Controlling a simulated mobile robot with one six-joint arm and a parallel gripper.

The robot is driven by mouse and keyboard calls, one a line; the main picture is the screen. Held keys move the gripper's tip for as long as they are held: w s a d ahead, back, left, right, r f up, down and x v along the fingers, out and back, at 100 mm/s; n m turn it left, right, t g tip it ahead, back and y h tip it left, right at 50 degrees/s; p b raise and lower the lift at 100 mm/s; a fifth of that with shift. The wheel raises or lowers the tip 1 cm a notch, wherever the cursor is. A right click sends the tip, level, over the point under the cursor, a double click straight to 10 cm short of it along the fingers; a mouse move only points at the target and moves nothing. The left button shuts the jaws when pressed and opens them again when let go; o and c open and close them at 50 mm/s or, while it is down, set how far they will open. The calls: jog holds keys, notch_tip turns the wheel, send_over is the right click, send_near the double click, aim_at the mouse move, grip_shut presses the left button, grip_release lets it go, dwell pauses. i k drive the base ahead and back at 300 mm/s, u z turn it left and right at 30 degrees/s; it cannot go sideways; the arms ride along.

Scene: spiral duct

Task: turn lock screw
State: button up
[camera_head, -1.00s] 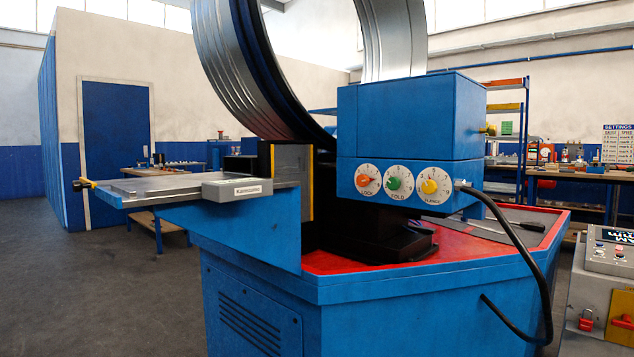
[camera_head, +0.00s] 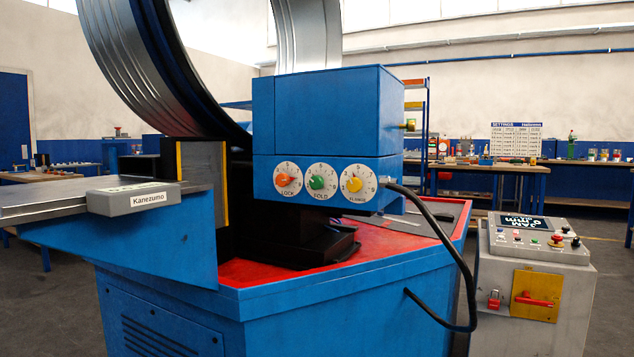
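The blue machine head (camera_head: 325,125) carries three white dials in a row on its front face. The left dial, labelled LOCK, has an orange-red knob (camera_head: 284,180). The middle dial, labelled FOLD, has a green knob (camera_head: 317,182). The right dial, labelled FLANGE, has a yellow knob (camera_head: 353,184). A small brass-coloured screw or knob (camera_head: 409,125) sticks out of the right side of the head. I cannot tell whether it or the LOCK knob is the lock screw. My gripper is not in view.
A large ribbed metal duct ring (camera_head: 155,75) rises behind the head. A grey Kanezumo box (camera_head: 133,198) sits on the side table. A black cable (camera_head: 455,255) loops off the right side. A grey control cabinet (camera_head: 535,285) reading JAM stands at the right.

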aim_at(283, 180)
jog(key=u, duration=0.05)
jog(key=i, duration=1)
jog(key=z, duration=0.05)
